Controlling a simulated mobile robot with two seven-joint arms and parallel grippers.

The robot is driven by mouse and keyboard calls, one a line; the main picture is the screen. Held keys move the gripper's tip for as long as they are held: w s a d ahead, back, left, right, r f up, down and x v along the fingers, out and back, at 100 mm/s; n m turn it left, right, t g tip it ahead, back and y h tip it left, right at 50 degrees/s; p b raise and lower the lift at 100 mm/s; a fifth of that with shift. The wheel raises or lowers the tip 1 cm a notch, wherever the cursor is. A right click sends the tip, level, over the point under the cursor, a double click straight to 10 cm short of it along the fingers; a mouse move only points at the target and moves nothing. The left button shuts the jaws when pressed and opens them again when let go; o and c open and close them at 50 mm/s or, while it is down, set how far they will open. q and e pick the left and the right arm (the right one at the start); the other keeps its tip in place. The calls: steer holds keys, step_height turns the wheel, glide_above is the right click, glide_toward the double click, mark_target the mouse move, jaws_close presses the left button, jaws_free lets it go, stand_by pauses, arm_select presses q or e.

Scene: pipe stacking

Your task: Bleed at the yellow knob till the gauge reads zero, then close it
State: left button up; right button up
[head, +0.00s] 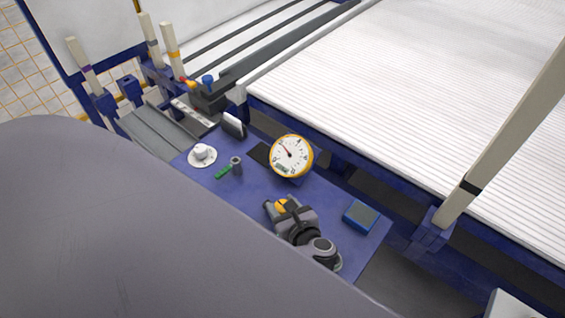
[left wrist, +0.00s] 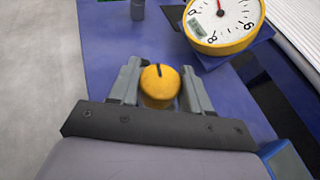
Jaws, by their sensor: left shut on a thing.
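The yellow knob (left wrist: 160,85) sits between the two fingers of my left gripper (left wrist: 158,92) in the left wrist view, with a dark mark on its top. In the head view the knob (head: 281,206) shows partly at the tips of my left gripper (head: 280,209). My left gripper is shut on the knob. The round gauge (head: 291,156) has a yellow rim and white face and stands on the blue table just beyond the knob. My right gripper is not in view.
The blue table (head: 335,195) also holds a white cup on a saucer (head: 202,155), a grey cylinder (head: 236,165), a green item (head: 222,173) and a blue box (head: 361,216). Blue racks with pale posts and a ribbed white stack (head: 420,90) stand behind the table.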

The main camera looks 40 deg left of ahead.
arm_select(q)
steer(key=shift+n+g+y, duration=0.6)
steer(key=shift+n+g, duration=0.4)
steer(key=shift+g, duration=0.1)
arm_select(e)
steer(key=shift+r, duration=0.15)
arm_select(q)
steer(key=o, duration=1)
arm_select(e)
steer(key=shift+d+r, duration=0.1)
